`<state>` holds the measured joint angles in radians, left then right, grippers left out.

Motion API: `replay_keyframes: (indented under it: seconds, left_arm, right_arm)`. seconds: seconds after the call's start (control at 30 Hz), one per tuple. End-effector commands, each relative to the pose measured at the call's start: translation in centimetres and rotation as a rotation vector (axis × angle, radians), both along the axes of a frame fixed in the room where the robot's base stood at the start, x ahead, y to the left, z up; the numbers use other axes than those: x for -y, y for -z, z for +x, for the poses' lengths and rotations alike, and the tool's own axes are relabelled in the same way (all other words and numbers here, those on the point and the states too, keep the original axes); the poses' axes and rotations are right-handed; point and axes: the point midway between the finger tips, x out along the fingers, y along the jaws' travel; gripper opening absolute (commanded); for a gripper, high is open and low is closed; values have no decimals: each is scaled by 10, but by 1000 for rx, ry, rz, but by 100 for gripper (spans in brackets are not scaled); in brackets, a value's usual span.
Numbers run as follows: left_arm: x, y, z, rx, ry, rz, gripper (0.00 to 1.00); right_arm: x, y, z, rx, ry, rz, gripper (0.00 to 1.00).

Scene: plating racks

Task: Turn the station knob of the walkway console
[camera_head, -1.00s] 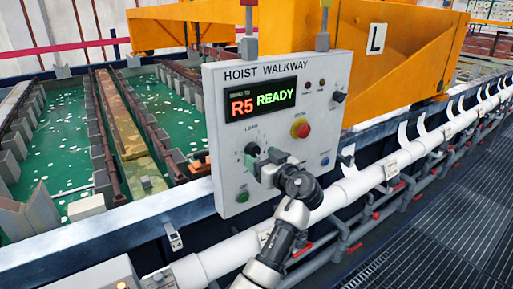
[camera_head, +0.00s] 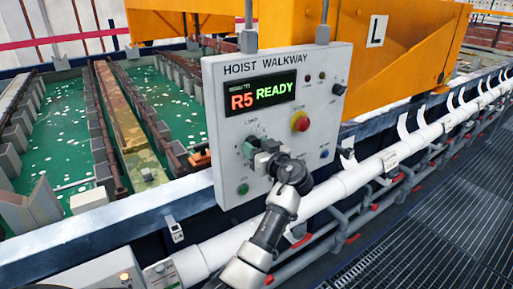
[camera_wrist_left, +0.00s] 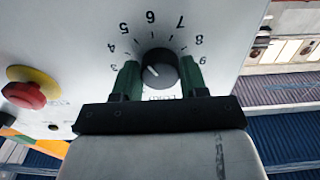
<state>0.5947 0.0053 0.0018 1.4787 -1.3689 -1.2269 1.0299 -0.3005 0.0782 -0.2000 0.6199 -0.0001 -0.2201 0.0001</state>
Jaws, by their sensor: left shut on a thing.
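The walkway console (camera_head: 225,180) is a pale grey panel headed HOIST WALKWAY. Its display (camera_head: 262,98) reads R5 READY. The station knob (camera_wrist_left: 158,68) is black and round, inside a numbered dial, and shows in the left wrist view. My left gripper (camera_head: 256,156) is at the knob on the lower left of the panel and mostly hides it in the head view. In the left wrist view the green fingers (camera_wrist_left: 157,82) stand on either side of the knob, shut on it. My right gripper is not in view.
A red button on a yellow base (camera_head: 300,121), a small black knob (camera_head: 339,89), a green button (camera_head: 243,188) and a blue button (camera_head: 324,154) are on the panel. A white pipe (camera_head: 345,188) runs below it. Green tanks (camera_head: 60,140) lie behind, left.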

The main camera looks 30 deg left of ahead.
Motion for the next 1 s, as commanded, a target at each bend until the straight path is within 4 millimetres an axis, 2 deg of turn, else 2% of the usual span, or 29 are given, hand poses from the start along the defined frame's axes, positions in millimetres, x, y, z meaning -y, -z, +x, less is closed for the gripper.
replay_keyframes:
  seconds: [0.23, 0.5, 1.0]
  left_arm:
    - [0, 1, 0, -66, 1, 27, 20]
    - [0, 1, -1, -233, 1, 96, 20]
    - [0, 0, -1, -460, 1, 190, 20]
  right_arm:
    - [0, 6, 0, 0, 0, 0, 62]
    - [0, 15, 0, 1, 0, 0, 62]
    - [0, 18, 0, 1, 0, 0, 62]
